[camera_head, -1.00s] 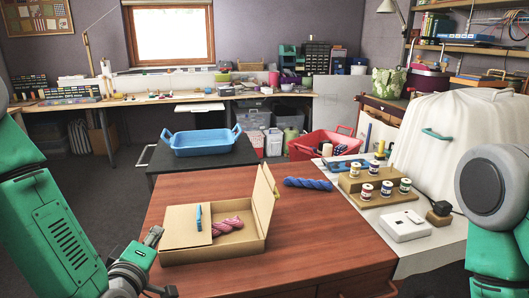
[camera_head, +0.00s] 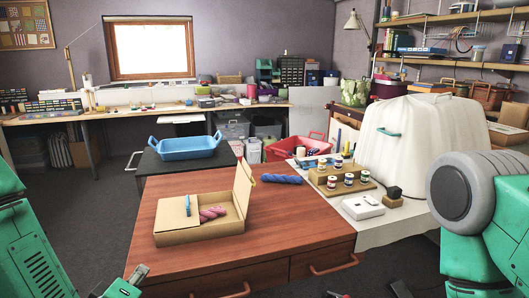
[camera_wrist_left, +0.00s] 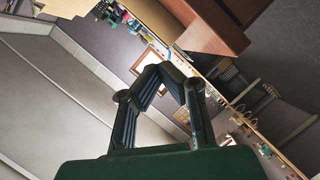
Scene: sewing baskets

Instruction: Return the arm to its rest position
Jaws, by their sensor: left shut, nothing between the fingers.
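My left arm (camera_head: 35,255) enters at the lower left of the head view, low beside the front left corner of the wooden table. Only a small part of its wrist shows at the bottom edge there. In the left wrist view my left gripper (camera_wrist_left: 162,72) is shut, its two dark fingers meeting at the tips with nothing between them. It is clear of the table. My right arm (camera_head: 470,210) stands at the right edge of the head view. Small dark parts show at the bottom edge, but whether they are my right gripper's fingers is unclear.
The wooden table (camera_head: 290,225) carries an open cardboard box (camera_head: 200,235) with pink yarn (camera_head: 211,214) and a blue yarn skein (camera_head: 282,178). A blue tray (camera_head: 187,152) stands behind it. A spool rack (camera_head: 328,180) and white cover (camera_head: 410,135) are at right.

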